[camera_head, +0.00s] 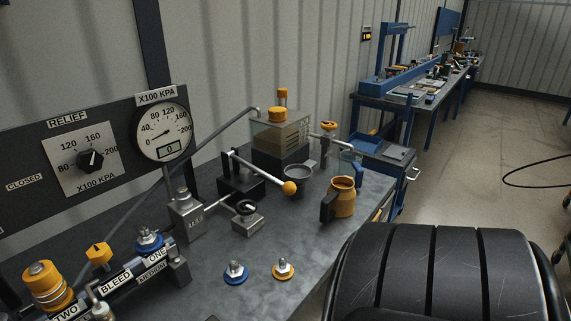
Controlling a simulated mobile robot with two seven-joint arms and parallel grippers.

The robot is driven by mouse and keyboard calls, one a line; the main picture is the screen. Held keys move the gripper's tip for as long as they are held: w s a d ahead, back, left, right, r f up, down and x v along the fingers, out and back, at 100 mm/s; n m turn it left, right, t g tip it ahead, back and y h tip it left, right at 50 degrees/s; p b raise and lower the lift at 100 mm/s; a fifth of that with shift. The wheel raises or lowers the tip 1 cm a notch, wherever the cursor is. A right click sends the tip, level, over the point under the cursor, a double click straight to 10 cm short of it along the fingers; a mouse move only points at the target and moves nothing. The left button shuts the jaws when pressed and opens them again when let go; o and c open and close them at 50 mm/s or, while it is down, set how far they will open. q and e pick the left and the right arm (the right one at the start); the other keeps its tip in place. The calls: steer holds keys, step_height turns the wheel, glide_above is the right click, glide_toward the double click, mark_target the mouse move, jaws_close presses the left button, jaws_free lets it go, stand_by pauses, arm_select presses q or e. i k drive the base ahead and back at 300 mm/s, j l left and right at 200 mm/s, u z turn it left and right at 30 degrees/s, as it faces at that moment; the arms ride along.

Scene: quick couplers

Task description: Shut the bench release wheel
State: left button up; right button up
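A small black handwheel (246,207) sits on a metal block on the grey bench top, near the middle of the bench. I take it for the release wheel, but no label on it is readable. I cannot tell from its look whether it is open or shut. A hand pump with an orange-knobbed lever (289,188) stands just behind it. The round gauge (162,131) on the back panel has its needle in the low part of the scale and a small display reading 0. Neither of my grippers is in view.
A blue-ringed coupler (235,273) and an orange-ringed coupler (283,270) stand on the front of the bench. A large black ribbed, tyre-like thing (450,270) fills the lower right.

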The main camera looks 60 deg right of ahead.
mark_target(249, 207)
steer(key=z, duration=1.75)
